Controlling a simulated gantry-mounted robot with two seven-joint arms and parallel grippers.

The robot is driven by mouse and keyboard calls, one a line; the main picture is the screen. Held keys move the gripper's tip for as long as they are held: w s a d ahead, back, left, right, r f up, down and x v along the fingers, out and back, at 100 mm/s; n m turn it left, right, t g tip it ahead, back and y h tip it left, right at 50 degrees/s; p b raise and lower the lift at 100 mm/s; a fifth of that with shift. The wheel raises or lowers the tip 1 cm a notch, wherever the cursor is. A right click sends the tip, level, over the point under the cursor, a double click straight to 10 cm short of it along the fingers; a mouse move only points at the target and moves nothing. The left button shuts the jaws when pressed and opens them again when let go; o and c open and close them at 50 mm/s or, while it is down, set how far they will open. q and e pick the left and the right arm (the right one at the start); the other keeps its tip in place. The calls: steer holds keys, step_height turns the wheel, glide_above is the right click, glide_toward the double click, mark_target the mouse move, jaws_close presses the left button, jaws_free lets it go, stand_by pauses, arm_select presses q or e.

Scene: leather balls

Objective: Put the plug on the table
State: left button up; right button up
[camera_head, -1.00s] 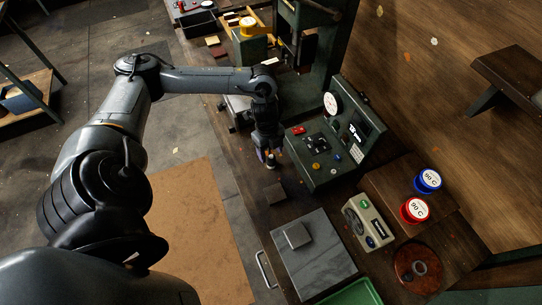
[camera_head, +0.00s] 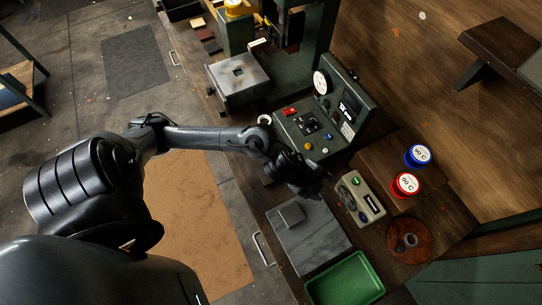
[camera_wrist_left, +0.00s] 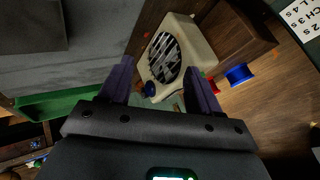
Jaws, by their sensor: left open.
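I cannot pick out the plug with certainty in either view. A small pale round piece (camera_head: 264,120) stands on the table (camera_head: 240,170) beside the green control panel; it is too small to identify. My left gripper (camera_head: 314,190) is over the table, between the panel and the beige box with a round grille (camera_head: 360,200). In the wrist view its fingers (camera_wrist_left: 157,72) are spread with nothing held, and the beige box (camera_wrist_left: 195,45) shows beyond them. My right gripper is not in view.
A grey slab with a square block (camera_head: 318,245) and a green tray (camera_head: 345,278) lie at the front. Red (camera_head: 405,185) and blue (camera_head: 418,155) 90 C spools stand right. The green control panel (camera_head: 325,120) and a metal plate (camera_head: 232,85) are further back.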

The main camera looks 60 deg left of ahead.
arm_select(q)
steer(key=s+a+n+g+y, duration=0.1)
steer(key=s+n, duration=0.3)
steer(key=s+a+n+g+y, duration=0.1)
steer(key=s+n, duration=0.4)
steer(key=s+a+n+g+y, duration=0.1)
steer(key=s+n+y, duration=0.1)
steer(key=s+n, duration=0.2)
steer(key=shift+s+a+f+n, duration=0.2)
steer(key=shift+s+a+n, duration=0.15)
steer(key=shift+s, duration=0.2)
steer(key=shift+s+a+f, duration=0.1)
steer(key=shift+s+a, duration=0.1)
steer(key=shift+s, duration=0.25)
